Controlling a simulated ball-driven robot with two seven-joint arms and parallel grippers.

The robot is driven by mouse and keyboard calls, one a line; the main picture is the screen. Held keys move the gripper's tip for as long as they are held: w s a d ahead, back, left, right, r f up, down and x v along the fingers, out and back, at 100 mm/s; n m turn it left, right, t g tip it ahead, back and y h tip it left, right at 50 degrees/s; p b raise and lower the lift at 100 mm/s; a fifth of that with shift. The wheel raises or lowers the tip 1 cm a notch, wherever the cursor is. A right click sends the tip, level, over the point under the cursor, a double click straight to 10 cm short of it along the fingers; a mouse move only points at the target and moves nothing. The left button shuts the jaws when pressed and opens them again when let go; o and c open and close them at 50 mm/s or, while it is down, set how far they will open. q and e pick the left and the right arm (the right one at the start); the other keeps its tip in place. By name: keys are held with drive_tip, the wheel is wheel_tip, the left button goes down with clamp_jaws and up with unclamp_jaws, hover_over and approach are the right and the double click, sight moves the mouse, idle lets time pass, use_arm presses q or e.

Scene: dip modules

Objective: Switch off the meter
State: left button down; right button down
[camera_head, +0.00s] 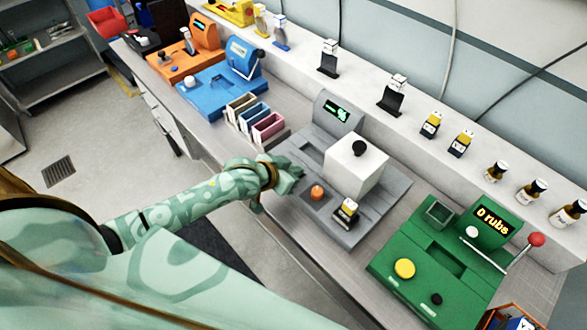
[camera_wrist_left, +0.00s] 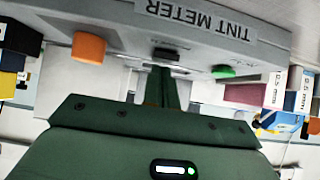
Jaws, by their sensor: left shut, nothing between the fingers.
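The meter is a grey machine (camera_head: 372,222) in the middle of the bench in the head view, with a lit green display (camera_head: 336,111). It carries a white box (camera_head: 355,165) with a black knob and an orange knob (camera_head: 317,192). In the left wrist view, upside down, its front edge reads "TINT METER" (camera_wrist_left: 195,18). A small black switch (camera_wrist_left: 165,54), a green button (camera_wrist_left: 223,71) and the orange knob (camera_wrist_left: 89,47) show there. My left gripper (camera_head: 296,173) is shut and empty at the meter's left front; its fingertips (camera_wrist_left: 168,72) are close to the black switch, contact unclear.
A small yellow-and-black bottle (camera_head: 346,210) stands on the meter's front right. A green machine reading "0 rubs" (camera_head: 450,250) is to the right. Coloured trays (camera_head: 266,128) and a blue machine (camera_head: 222,88) are to the left. Several bottles line the back ledge (camera_head: 412,110).

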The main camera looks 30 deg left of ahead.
use_arm(q)
drive_tip(key=shift+w+d+r+p, duration=0.1)
drive_tip(key=shift+w+d+p, duration=0.1)
drive_tip(key=shift+w, duration=0.2)
drive_tip(key=shift+w+d+r+p, duration=0.1)
drive_tip(key=shift+w+p, duration=0.05)
drive_tip(key=shift+w, duration=0.2)
drive_tip(key=shift+r, duration=0.15)
drive_tip(key=r+p, duration=0.1)
drive_tip(key=p, duration=0.1)
drive_tip(key=r+p, duration=0.4)
drive_tip(key=shift+w, duration=0.25)
drive_tip(key=r+p+v, duration=0.1)
drive_tip(key=v, duration=0.8)
drive_tip(key=shift+w+d, duration=0.2)
drive_tip(key=shift+w, duration=0.2)
